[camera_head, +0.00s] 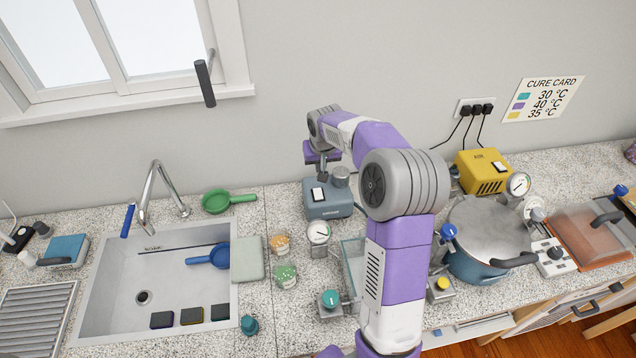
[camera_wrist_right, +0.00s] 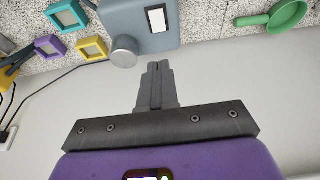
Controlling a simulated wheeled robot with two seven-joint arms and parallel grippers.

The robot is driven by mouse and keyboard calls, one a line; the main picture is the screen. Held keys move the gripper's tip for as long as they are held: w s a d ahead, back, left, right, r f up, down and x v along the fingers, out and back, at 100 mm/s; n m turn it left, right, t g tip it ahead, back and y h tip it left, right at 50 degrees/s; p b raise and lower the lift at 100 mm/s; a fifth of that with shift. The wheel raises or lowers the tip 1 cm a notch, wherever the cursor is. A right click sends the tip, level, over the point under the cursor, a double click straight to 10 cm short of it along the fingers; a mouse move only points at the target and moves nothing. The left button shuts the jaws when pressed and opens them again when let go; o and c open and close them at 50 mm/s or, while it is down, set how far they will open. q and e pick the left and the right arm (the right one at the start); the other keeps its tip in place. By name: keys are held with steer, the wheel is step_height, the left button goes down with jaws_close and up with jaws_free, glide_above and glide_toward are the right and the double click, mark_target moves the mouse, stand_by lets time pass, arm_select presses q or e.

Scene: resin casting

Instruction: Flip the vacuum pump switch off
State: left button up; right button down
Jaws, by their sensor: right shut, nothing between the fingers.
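A blue-grey box with a grey cylinder on top, which looks like the vacuum pump (camera_head: 328,211), stands against the back wall in the head view. Its switch (camera_head: 318,194) is a white rocker in a dark frame on the top. In the right wrist view the pump (camera_wrist_right: 138,34) and switch (camera_wrist_right: 156,18) show at the top, and I cannot tell the switch position. My right gripper (camera_wrist_right: 153,66) is shut and empty. Its tips show below the pump in that view, apart from the switch. In the head view it hangs behind and above the pump, fingers mostly hidden. My left gripper is not in view.
A yellow box marked AIR (camera_head: 484,174) and a blue pot (camera_head: 478,262) stand right of my right arm. A dial gauge (camera_head: 318,234) and a glass chamber (camera_head: 352,262) are in front of the pump. A green pan (camera_head: 216,202) and the sink (camera_head: 100,290) are left.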

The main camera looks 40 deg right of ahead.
mark_target(318, 190)
steer(key=x, duration=1.4)
steer(key=shift+s+a+f, duration=0.1)
steer(key=shift+s+a, duration=0.05)
steer(key=shift+s, duration=0.2)
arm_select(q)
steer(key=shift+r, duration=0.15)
